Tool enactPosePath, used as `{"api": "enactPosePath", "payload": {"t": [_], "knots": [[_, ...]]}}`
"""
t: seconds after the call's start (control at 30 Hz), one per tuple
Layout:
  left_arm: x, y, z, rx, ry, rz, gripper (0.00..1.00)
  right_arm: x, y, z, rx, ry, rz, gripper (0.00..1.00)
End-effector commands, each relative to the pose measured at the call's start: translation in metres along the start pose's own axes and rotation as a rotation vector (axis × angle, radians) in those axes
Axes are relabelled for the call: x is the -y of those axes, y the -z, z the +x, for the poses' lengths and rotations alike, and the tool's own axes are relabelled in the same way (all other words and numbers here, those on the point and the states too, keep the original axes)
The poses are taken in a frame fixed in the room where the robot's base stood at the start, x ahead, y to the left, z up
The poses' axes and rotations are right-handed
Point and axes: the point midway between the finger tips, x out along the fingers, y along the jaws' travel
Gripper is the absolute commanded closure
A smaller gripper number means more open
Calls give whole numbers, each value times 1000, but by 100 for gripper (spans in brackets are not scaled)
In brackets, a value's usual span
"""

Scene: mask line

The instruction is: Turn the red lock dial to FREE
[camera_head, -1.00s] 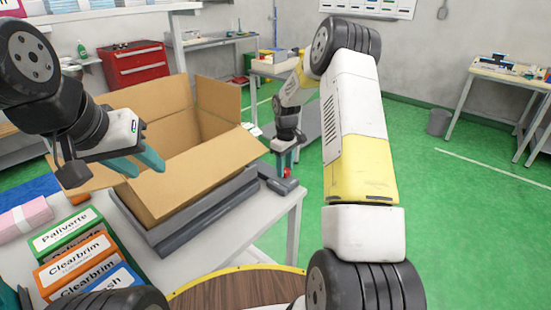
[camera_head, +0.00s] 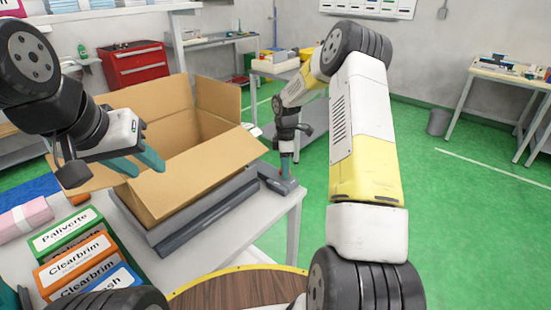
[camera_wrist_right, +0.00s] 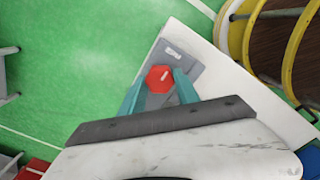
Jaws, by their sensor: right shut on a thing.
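The red lock dial (camera_wrist_right: 159,79) is a hexagonal knob with a pale mark near its right side. It sits on a grey housing (camera_wrist_right: 187,68) with a small white label, whose lettering is too small to read. My right gripper (camera_wrist_right: 158,84) has its teal fingers on both sides of the dial and is shut on it. In the head view the right gripper (camera_head: 285,166) points down at the grey housing (camera_head: 272,178) on the table corner, and the dial is mostly hidden. My left gripper (camera_head: 140,164) is open and empty beside the cardboard box.
The open cardboard box (camera_head: 185,190) stands on a dark grey base (camera_head: 205,215) left of the housing.

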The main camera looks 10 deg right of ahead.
Motion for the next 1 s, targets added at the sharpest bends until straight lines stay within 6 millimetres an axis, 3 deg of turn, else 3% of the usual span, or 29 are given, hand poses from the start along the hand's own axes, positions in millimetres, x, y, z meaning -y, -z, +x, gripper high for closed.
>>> {"api": "enactPosePath", "payload": {"t": [0.6,0.63,0.7,1.0], "knots": [[0,0,0,0,0,0,64,-1,-1,-1,1,-3,-39,100],[0,0,0,0,0,0,64,-1,-1,-1,1,-3,-39,57],[0,0,0,0,0,0,64,-1,-1,-1,1,-2,-38,43],[0,0,0,0,0,0,64,0,0,0,1,-1,-37,41]]}}
